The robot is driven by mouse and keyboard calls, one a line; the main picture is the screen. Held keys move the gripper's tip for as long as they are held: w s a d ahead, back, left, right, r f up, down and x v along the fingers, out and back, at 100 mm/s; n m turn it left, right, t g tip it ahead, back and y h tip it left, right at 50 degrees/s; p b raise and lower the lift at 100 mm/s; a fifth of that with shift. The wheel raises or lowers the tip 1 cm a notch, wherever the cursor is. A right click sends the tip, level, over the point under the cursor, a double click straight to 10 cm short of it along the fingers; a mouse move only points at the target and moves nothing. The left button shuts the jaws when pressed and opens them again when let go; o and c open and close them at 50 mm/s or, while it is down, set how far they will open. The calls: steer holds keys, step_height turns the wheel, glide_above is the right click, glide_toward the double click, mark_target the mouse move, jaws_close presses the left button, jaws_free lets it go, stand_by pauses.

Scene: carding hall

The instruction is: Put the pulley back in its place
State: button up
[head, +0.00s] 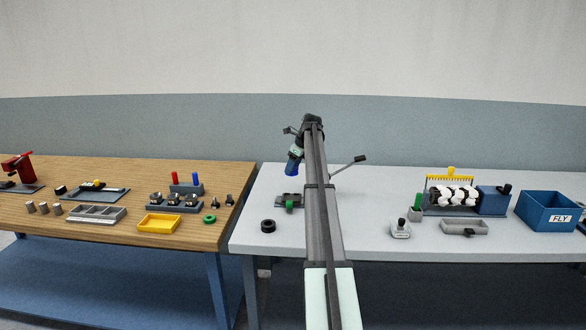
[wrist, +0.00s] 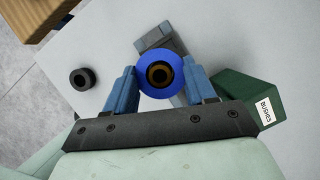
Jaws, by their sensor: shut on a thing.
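The pulley, a bright blue round part (wrist: 143,79) with a brown ring and dark bore in its middle, is between the two blue fingers of my gripper (wrist: 160,80). My gripper is shut on it. In the head view my gripper (head: 293,163) hangs above the grey table with the blue pulley (head: 291,170) at its lower end, apart from the tabletop. A grey block (wrist: 151,36) shows partly behind the pulley in the wrist view.
A black ring (head: 268,226) lies on the grey table (head: 375,185), also in the wrist view (wrist: 82,78). A green box labelled BUSHES (wrist: 240,98) is beside my gripper. Right are a blue FLY bin (head: 545,211) and a roller machine (head: 460,197). A wooden table (head: 120,170) adjoins left.

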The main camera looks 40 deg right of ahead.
steer(key=shift+s, duration=0.1)
steer(key=s+a+f, duration=0.4)
steer(key=s+a, duration=0.9)
steer(key=s, duration=0.2)
steer(key=shift+w+d+f, duration=0.1)
steer(key=shift+f, duration=2.4)
steer(key=shift+d+f, duration=0.1)
steer(key=shift+f, duration=2.35)
steer(key=shift+f, duration=0.15)
steer(key=o, duration=1.3)
steer(key=shift+c, duration=0.2)
steer(key=v, duration=1.2)
